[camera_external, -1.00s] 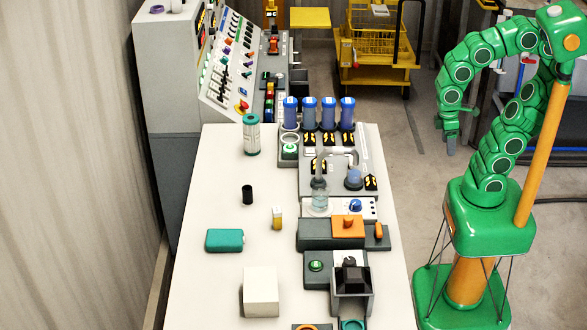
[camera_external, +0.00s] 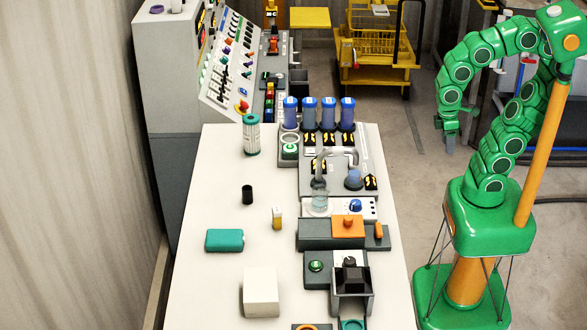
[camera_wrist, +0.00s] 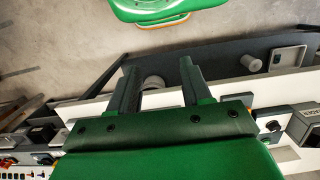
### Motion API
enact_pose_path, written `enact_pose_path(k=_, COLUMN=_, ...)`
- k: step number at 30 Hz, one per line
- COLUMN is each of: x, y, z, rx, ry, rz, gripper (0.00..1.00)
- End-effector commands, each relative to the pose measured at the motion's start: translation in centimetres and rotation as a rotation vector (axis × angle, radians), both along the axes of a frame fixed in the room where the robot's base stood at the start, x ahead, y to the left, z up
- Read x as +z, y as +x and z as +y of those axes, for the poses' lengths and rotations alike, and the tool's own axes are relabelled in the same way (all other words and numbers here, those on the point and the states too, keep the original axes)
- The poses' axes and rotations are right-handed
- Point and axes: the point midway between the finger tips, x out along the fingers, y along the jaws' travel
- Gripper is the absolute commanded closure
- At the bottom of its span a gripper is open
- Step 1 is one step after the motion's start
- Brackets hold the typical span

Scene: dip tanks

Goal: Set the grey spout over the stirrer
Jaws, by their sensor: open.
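The grey spout (camera_external: 336,152) is a bent pipe on the grey unit at the back of the table, in the external view. Its left end hangs down over a clear beaker (camera_external: 320,199). The beaker stands on a white box with a blue knob (camera_external: 356,205), which looks like the stirrer. My gripper (camera_external: 449,138) is off the table's right side, well apart from the spout. In the wrist view my gripper (camera_wrist: 158,68) is open, with nothing seen held between its fingers. I cannot make out the spout in the wrist view.
Several blue cylinders (camera_external: 328,112) stand behind the spout. A blue dome (camera_external: 353,179) is right of it. An orange-topped block (camera_external: 348,228) and a black hopper (camera_external: 352,279) stand in front. The table's left part holds a teal box (camera_external: 225,240) and a white block (camera_external: 261,292).

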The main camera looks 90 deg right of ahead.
Motion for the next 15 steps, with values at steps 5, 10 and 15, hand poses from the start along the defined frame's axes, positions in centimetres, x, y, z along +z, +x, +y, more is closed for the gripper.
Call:
enact_pose_path(k=5, x=0.5, y=1.4, z=0.4, rx=-0.056, ry=0.017, rz=0.003, gripper=0.79)
enact_pose_path(k=10, x=1.6, y=4.3, z=1.0, rx=-0.177, ry=0.056, rz=0.009, gripper=1.00)
enact_pose_path(k=15, x=2.7, y=7.5, z=1.3, rx=-0.316, ry=0.098, rz=0.019, gripper=1.00)
